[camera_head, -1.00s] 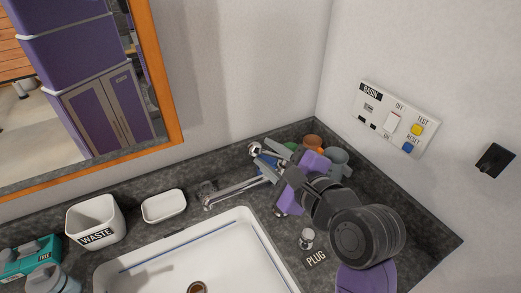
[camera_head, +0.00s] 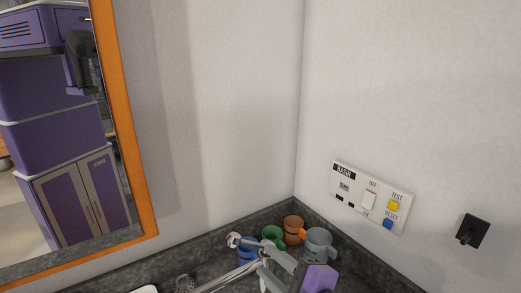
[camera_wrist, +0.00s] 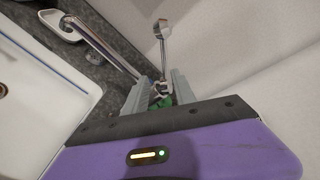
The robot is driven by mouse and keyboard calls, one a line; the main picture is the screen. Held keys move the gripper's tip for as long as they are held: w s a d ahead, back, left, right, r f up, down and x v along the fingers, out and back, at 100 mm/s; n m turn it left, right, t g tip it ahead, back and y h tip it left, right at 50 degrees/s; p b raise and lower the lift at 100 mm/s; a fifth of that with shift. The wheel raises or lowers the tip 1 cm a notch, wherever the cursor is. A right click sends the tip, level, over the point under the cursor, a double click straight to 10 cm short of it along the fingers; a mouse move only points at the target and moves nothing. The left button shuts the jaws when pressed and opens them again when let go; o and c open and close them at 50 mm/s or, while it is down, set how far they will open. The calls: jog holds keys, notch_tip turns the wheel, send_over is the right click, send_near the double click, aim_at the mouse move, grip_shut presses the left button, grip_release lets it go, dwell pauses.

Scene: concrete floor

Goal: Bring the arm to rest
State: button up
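My gripper (camera_head: 272,264) is at the bottom of the head view, over the back right corner of the counter, with its purple body partly cut off. In the wrist view my gripper (camera_wrist: 158,92) has its two grey fingers apart. The chrome tap (camera_wrist: 102,46) and its upright lever (camera_wrist: 163,32) show just beyond the fingers. A green mug (camera_wrist: 165,102) shows behind the gap. I see nothing clearly held. I cannot tell whether a finger touches the tap. Most of my arm is out of the head view.
A blue mug (camera_head: 246,250), green mug (camera_head: 271,236), orange mug (camera_head: 293,228) and grey mug (camera_head: 318,243) stand in the corner. A basin panel (camera_head: 371,197) and black fitting (camera_head: 472,230) are on the right wall. A mirror (camera_head: 150,215) hangs left. The white sink (camera_wrist: 35,95) is left.

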jog(key=s+d+f+n+t+h, duration=0.2)
jog(key=s+d+f+n+h, duration=0.3)
jog(key=s+d+f+n, duration=0.7)
jog(key=s+d+n+h, duration=0.1)
jog(key=s+d+n, duration=0.2)
jog(key=s, duration=0.9)
jog(key=s+d+n+h, duration=0.2)
jog(key=s+d, duration=0.1)
jog(key=s, duration=0.9)
jog(key=shift+s+n, duration=0.25)
jog(key=shift+n, duration=0.15)
